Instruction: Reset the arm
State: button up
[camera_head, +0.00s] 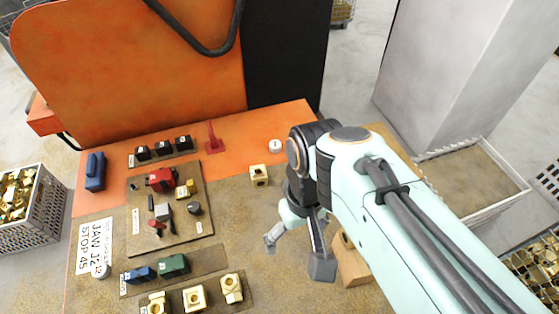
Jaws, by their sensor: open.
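My gripper (297,253) is at the end of my pale green arm, above the bench right of its middle. Its two fingers are spread apart and nothing shows between them. A brass block (259,175) with a hole stands on the bench left of my wrist, apart from the gripper. A wooden block (351,264) is just right of the fingers and partly hidden by my arm. The arm also hides part of the bench's right side.
A board (136,221) with a red clamp and small tools lies left. Brass fittings (193,298) sit in a row at the front, near blue and green blocks (172,265). An orange machine (130,60) stands behind. A crate of brass parts (49,227) is left. Bare bench lies between board and gripper.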

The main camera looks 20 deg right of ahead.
jog(key=s, duration=0.1)
jog(key=s+a, duration=0.1)
jog(key=s, duration=0.3)
jog(key=shift+a+f, duration=0.2)
jog(key=shift+f, duration=0.1)
